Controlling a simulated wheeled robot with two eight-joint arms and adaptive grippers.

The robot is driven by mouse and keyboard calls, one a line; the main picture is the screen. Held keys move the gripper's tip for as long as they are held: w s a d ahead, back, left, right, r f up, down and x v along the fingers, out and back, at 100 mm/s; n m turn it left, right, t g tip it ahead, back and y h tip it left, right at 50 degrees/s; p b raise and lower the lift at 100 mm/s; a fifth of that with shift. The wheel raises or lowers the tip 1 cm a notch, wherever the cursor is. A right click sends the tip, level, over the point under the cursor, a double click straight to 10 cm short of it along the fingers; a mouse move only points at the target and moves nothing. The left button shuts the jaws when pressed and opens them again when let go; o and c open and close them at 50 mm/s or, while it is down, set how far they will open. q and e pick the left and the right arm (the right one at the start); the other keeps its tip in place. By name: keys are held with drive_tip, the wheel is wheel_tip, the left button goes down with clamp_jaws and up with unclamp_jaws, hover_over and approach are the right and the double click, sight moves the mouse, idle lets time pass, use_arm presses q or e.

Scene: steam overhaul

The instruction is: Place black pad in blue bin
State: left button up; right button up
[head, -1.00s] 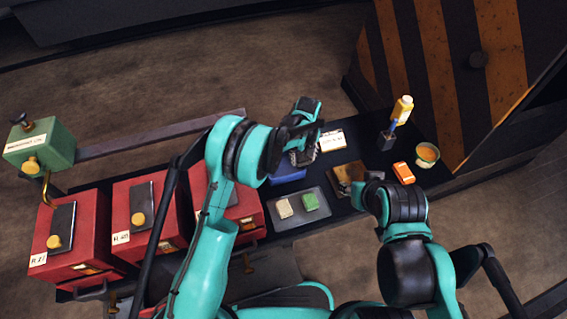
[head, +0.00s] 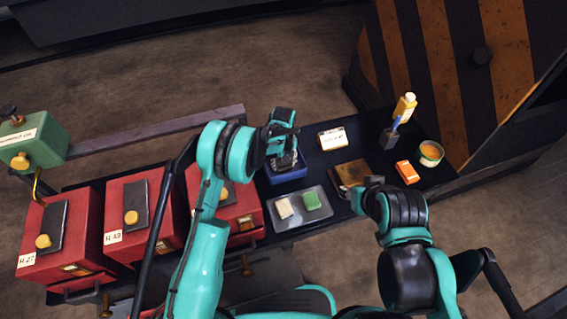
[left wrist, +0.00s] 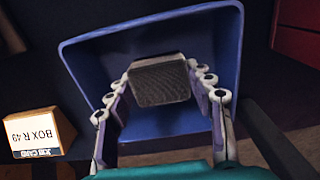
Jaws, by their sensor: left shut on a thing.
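The black pad (left wrist: 160,80) is dark and square with a ribbed face. It sits between the fingers of my left gripper (left wrist: 162,85), which is shut on it. The blue bin (left wrist: 82,60) lies around and beyond the pad in the left wrist view, so the pad is over or within its opening; its depth is hard to tell. In the head view my left gripper (head: 283,150) is at the blue bin (head: 288,174), whose far side it partly hides. My right gripper (head: 362,190) is low by a brown board; its fingers are too small to read.
A grey tray (head: 300,224) with a cream block (head: 284,208) and a green block (head: 311,201) lies in front of the bin. A white labelled box (head: 332,138) stands behind it. A brown board (head: 350,172), an orange block (head: 407,172) and a bowl (head: 430,152) are right; red boxes (head: 137,210) left.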

use_arm(q)
drive_tip(key=shift+f, duration=0.25)
drive_tip(key=o, duration=1.2)
drive_tip(key=shift+r, duration=0.1)
drive_tip(key=shift+o, duration=0.2)
drive_tip(key=shift+r, duration=0.1)
drive_tip(key=shift+r, duration=0.25)
wheel_tip(320, 180, up, 12)
drive_tip(key=p, duration=0.4)
